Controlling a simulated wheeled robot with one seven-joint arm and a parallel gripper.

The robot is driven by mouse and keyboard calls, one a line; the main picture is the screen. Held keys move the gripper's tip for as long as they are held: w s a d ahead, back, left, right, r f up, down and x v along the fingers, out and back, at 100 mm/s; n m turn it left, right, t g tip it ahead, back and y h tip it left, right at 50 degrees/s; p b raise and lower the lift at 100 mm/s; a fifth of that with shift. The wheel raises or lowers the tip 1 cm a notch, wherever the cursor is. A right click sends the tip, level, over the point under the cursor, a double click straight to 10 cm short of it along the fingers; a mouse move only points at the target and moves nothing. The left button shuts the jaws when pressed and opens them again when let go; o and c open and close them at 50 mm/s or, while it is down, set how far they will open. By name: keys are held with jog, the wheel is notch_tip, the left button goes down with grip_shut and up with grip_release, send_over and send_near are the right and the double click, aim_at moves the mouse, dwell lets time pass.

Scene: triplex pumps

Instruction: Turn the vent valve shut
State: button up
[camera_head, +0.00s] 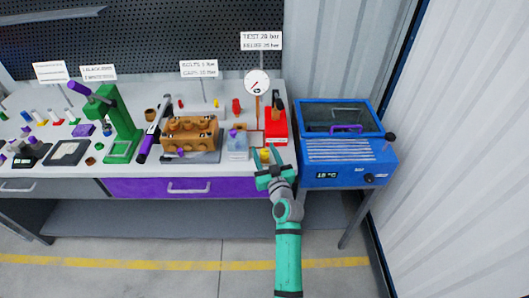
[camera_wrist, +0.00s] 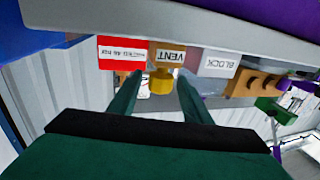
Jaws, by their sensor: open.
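The vent valve shows as a yellow knob (camera_wrist: 161,83) under a tan block labelled VENT (camera_wrist: 170,57) in the wrist view, where the scene appears upside down. In the head view the yellow knob (camera_head: 265,155) is small and partly hidden by my gripper (camera_head: 269,164). My gripper (camera_wrist: 158,88) is open, with one green finger on each side of the knob in the wrist view. Gaps show between the fingers and the knob, and I see no contact. I cannot tell how far the knob is turned.
A red box (camera_head: 276,126) and a pressure gauge (camera_head: 257,82) stand close behind my gripper. A clear block (camera_head: 237,146) and a brown pump body (camera_head: 190,135) are to the left. A blue bath (camera_head: 345,150) stands right of the bench. Floor in front is clear.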

jog(key=c, duration=1)
jog(key=shift+c, duration=0.2)
jog(key=shift+a+m+t+h, duration=0.15)
jog(key=shift+m+h, duration=0.85)
jog(key=shift+h, duration=0.6)
jog(key=shift+a+m+t+h, duration=0.15)
jog(key=shift+m+h, duration=0.85)
jog(key=shift+h, duration=0.6)
jog(key=shift+d+m+h, duration=0.15)
jog(key=shift+m+h, duration=0.95)
jog(key=shift+h, duration=0.5)
jog(key=shift+m+g+h, duration=0.6)
jog(key=shift+g+h, duration=0.1)
jog(key=shift+h, duration=0.3)
jog(key=m+g+h, duration=0.3)
jog(key=m+h, duration=0.1)
jog(key=h, duration=0.1)
jog(key=shift+d+m+g+h, duration=0.15)
jog(key=shift+m+g+h, duration=0.75)
jog(key=shift+g+h, duration=0.3)
